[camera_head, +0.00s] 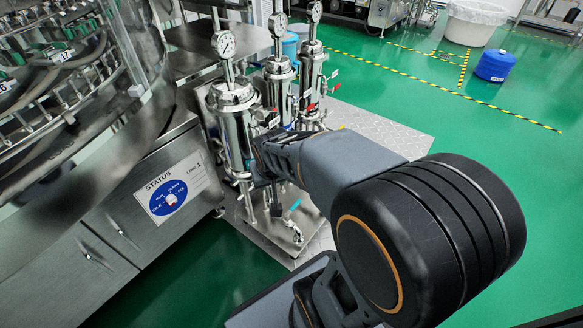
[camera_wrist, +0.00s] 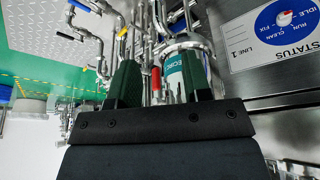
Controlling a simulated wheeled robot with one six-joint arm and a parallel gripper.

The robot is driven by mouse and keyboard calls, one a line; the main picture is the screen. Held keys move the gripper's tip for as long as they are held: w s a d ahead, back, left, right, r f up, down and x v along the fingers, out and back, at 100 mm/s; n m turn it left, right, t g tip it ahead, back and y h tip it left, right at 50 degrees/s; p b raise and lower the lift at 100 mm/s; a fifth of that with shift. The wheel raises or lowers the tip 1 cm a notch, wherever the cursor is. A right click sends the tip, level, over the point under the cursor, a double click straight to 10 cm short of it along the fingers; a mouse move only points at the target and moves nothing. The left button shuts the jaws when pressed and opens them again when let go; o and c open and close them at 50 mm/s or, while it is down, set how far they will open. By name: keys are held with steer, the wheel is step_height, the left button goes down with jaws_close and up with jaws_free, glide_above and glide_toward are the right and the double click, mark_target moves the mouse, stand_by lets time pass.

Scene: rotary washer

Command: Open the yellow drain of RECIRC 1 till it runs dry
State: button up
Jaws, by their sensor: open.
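My gripper (camera_wrist: 160,75) is open, its two dark green fingers apart and nothing held. In the wrist view, which is upside down, a steel filter housing with a teal label (camera_wrist: 174,68) reading "ECIRC" lies between and beyond the fingers; its number is hidden. A red handle (camera_wrist: 156,80) also shows between them. A yellow lever (camera_wrist: 122,32) sits on pipework beyond the left finger, apart from the gripper. In the head view my arm covers the front housing's (camera_head: 233,125) lower right side. A small yellow spot (camera_head: 341,127) shows above my arm; I cannot tell which part it is.
Two more gauge-topped housings (camera_head: 279,85) stand behind. A blue handle (camera_head: 294,206) is low on the skid, and a red handle (camera_head: 310,107) is higher. The washer cabinet with a status sign (camera_head: 172,194) is at left. Green floor (camera_head: 480,120) is free at right.

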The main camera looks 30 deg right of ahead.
steer(key=w+d+f+m+t+h+p, duration=0.1)
steer(key=w+d+f+m+t, duration=0.25)
steer(key=w+d+f, duration=0.55)
steer(key=w+d+f+m+t, duration=0.35)
steer(key=d+f, duration=0.35)
steer(key=d, duration=0.3)
steer(key=s+d+f+m+t+y, duration=0.1)
steer(key=s+f+m+t, duration=0.25)
steer(key=f, duration=0.25)
steer(key=s+d+f+m+t, duration=0.1)
steer(key=s+f+m+t, duration=0.25)
steer(key=f+m, duration=0.2)
steer(key=w+b, duration=0.3)
steer(key=w, duration=1)
steer(key=shift+w+d, duration=0.1)
steer(key=shift+d, duration=0.05)
steer(key=shift+c, duration=0.2)
jaws_close()
